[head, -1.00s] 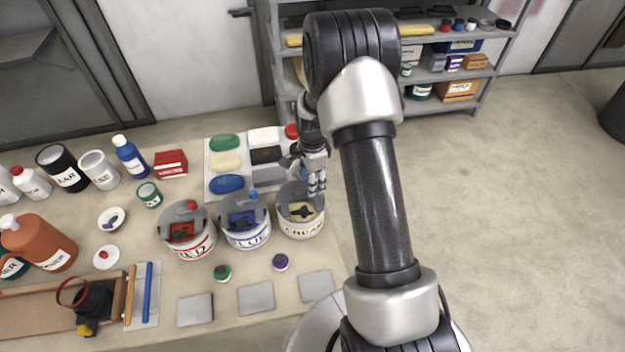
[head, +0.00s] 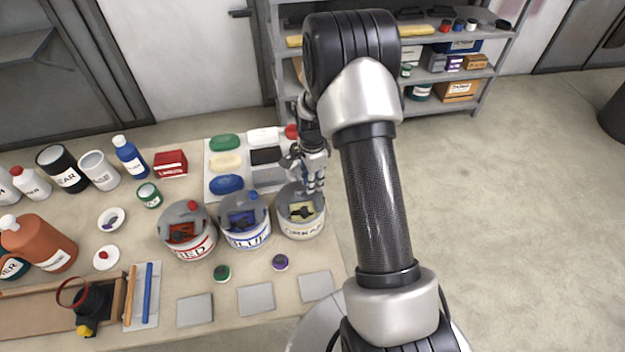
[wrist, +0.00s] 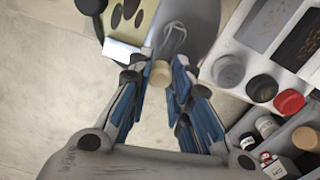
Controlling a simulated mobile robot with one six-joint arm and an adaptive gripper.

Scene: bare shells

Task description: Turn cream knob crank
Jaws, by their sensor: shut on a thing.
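The cream pot (head: 301,231) stands at the right end of the row of three pots near the table's right edge. Its open top shows yellow with a dark part inside. My gripper (head: 313,184) is over the pot's back right rim, pointing down. In the wrist view the cream knob (wrist: 160,73) sits between the blue-padded fingertips of my gripper (wrist: 158,76), which is shut on it. A grey crank plate (wrist: 190,25) lies just beyond the knob. In the head view my fingers hide the knob.
The blue pot (head: 246,233) stands close on the left, with the red pot (head: 190,245) beyond it. A tray of coloured blocks (head: 214,160) lies behind. Grey square pads (head: 256,299) lie in front. Shelves (head: 485,72) stand at the back.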

